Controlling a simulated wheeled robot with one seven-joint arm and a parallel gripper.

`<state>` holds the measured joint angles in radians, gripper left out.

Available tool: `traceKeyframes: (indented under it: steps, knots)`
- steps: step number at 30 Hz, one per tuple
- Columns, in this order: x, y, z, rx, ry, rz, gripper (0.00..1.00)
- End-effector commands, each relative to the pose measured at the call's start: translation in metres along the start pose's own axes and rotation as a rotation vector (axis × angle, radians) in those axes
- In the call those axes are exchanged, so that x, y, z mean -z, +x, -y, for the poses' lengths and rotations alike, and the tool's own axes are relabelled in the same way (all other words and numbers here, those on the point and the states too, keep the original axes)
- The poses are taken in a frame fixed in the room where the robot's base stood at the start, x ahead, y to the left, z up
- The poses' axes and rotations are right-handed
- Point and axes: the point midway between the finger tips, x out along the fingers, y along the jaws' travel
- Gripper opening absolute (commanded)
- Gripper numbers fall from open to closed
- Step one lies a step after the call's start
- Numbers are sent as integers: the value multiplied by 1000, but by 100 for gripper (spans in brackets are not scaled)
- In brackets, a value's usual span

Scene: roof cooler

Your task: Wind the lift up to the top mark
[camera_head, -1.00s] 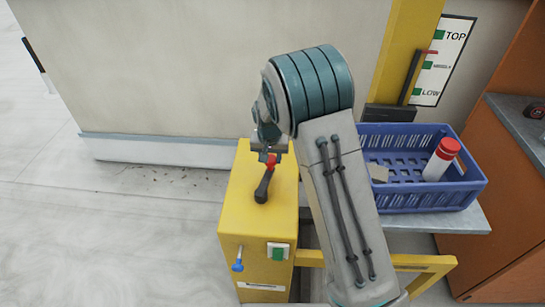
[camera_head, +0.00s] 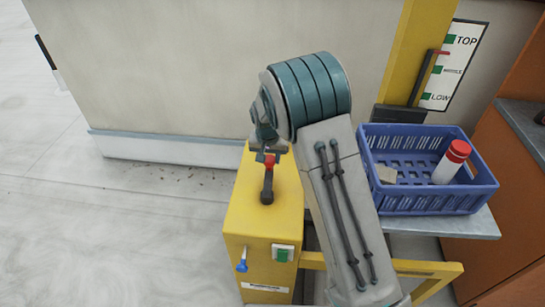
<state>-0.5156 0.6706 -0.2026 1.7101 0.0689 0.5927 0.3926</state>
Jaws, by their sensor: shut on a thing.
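A yellow winch box (camera_head: 262,225) stands in front, with a dark crank arm (camera_head: 267,185) on top that ends in a red knob (camera_head: 269,161). My gripper (camera_head: 267,149) is shut on the red knob; its fingers are partly hidden by my wrist. The yellow lift mast (camera_head: 407,60) stands at the back right. A red pointer (camera_head: 443,52) lies between the TOP and middle marks on the white mark board (camera_head: 455,62). The lift platform (camera_head: 471,222) carries a blue crate (camera_head: 430,204).
The crate holds a white bottle with a red cap (camera_head: 449,163) and a small beige block (camera_head: 386,174). A blue-tipped lever (camera_head: 241,264) and a green switch (camera_head: 283,254) sit on the box front. An orange cabinet (camera_head: 500,180) borders the right. The floor at left is clear.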

Motion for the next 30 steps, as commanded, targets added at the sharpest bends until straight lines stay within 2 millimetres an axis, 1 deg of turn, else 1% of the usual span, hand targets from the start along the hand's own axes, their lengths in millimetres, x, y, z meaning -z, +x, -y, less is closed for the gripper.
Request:
traceKeyframes:
  steps: [1,4,16,25,30]
  knots:
    - [3,-4,10,12,-6,-13,10]
    - [2,-4,16,12,-5,-13,10]
    - [2,-4,18,12,-3,-12,10]
    - [-4,-4,35,13,-6,-11,10]
    - [-5,-5,38,13,-6,-11,10]
